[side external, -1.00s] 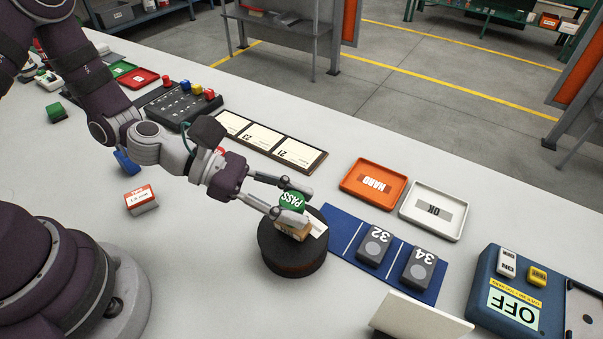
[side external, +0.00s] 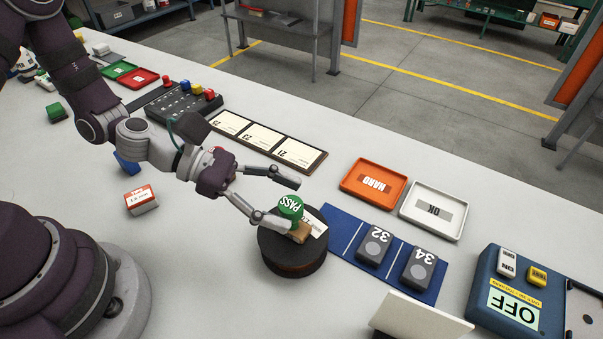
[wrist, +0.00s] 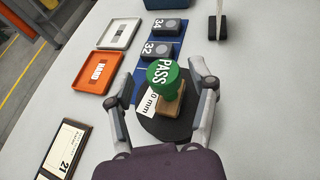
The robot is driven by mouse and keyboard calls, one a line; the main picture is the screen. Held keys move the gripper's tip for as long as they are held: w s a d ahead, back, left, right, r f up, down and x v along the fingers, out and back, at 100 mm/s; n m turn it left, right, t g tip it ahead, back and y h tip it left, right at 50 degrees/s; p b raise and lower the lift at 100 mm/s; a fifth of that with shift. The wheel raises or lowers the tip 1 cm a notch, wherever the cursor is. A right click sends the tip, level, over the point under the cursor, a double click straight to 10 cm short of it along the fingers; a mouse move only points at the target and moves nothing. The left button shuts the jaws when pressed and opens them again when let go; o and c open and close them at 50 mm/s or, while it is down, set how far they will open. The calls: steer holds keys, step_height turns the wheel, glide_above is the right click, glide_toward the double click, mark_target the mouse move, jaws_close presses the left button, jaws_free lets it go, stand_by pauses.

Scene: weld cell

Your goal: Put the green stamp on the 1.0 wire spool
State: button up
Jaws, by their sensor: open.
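The green stamp (side external: 290,207) has a round top marked PASS and a wooden base. It stands on top of the dark round wire spool (side external: 292,254), partly over a white label. In the wrist view the green stamp (wrist: 163,76) is upright between the fingers, and the spool's label (wrist: 149,102) reads "0 mm" where it is not covered. My gripper (side external: 279,199) is open around the stamp, its fingers spread to either side. In the wrist view a gap shows between the stamp and each finger of my gripper (wrist: 159,82).
A blue mat (side external: 345,229) with grey blocks 32 (side external: 374,243) and 34 (side external: 419,267) lies right of the spool. Behind are an orange HARD tray (side external: 373,184) and a white OK tray (side external: 434,211). A white upright plate (side external: 421,318) stands at the front. Clear table lies left of the spool.

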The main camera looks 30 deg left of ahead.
steer(key=s+a+r+m+g+y, duration=0.2)
steer(key=s+a+m+y, duration=0.15)
steer(key=a+m, duration=0.3)
steer(key=s+a+r+m+g+y, duration=0.25)
steer(key=a+m+y, duration=0.2)
steer(key=m, duration=0.25)
steer(key=a+r+m+t+y, duration=0.4)
steer(key=r+m, duration=0.3)
steer(key=m, duration=0.2)
steer(key=shift+s+a+r+t, duration=0.35)
steer(key=shift+s+a+t, duration=0.05)
steer(key=shift+s+t, duration=0.05)
